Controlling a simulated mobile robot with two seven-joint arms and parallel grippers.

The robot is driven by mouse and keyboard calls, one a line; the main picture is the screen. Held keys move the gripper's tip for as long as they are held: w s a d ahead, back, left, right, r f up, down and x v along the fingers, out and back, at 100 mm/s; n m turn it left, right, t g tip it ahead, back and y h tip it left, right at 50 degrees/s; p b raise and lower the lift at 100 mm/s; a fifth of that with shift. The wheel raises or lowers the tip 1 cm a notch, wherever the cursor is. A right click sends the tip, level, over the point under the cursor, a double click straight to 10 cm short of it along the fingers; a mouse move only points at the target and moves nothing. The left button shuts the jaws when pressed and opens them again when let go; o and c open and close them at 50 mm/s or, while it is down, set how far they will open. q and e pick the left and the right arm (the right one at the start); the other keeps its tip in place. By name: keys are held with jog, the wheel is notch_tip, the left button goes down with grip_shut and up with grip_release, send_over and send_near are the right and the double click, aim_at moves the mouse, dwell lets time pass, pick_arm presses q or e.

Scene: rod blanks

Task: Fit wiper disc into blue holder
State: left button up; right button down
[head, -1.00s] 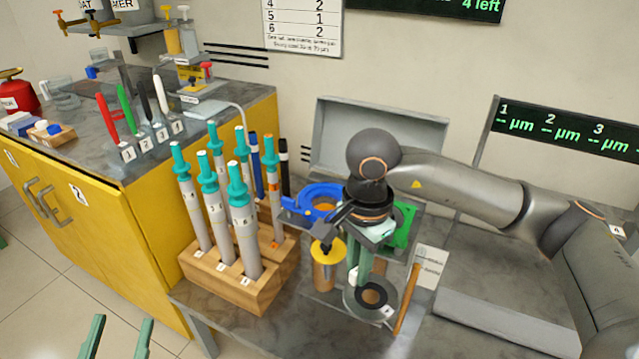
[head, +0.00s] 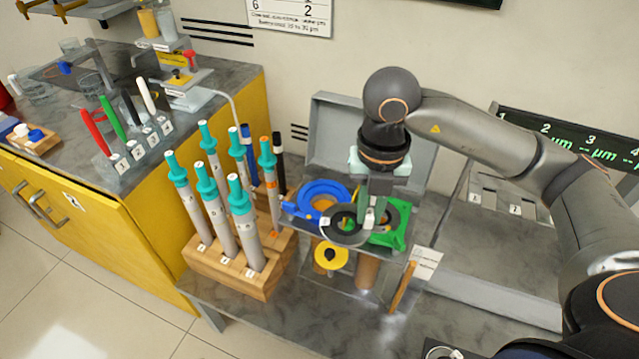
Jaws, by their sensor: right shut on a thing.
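My right gripper (head: 370,218) is shut on the wiper disc (head: 338,236), a dark grey ring with a small white label. It holds the disc roughly flat, in front of the blue holder and left of the green one. The blue holder (head: 301,209) is a ring on the raised stand, with orange showing inside it. The disc and gripper overlap part of both holders in the head view. I cannot tell the exact gap between disc and holder. My left gripper is not in view.
A green holder (head: 385,239) sits right of the disc. A yellow disc (head: 330,257) shows below. A wooden rack (head: 222,273) with several tall teal-topped rods stands close on the left.

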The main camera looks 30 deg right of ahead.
jog(key=m, duration=0.1)
jog(key=r+m, duration=0.1)
jog(key=m+p, duration=0.1)
jog(key=shift+w+d+r, duration=0.25)
jog(key=shift+w+r, duration=0.05)
jog(key=shift+w, duration=0.05)
jog(key=shift+w+m, duration=0.15)
jog(key=shift+m, duration=0.25)
jog(key=w+f, duration=0.3)
jog(key=w, duration=0.1)
jog(key=w+d+f, duration=0.1)
jog(key=w+f, duration=0.2)
jog(key=w, duration=0.1)
jog(key=w+d+f+b, duration=0.1)
jog(key=w+f, duration=0.1)
jog(key=w, duration=0.2)
jog(key=shift+w+f, duration=0.25)
jog(key=shift+f, duration=0.15)
jog(key=shift+w+d+f, duration=0.15)
jog(key=shift+w+f, duration=0.35)
jog(key=shift+f, duration=0.1)
notch_tip(320, 180, down, 3)
jog(key=shift+f, duration=0.1)
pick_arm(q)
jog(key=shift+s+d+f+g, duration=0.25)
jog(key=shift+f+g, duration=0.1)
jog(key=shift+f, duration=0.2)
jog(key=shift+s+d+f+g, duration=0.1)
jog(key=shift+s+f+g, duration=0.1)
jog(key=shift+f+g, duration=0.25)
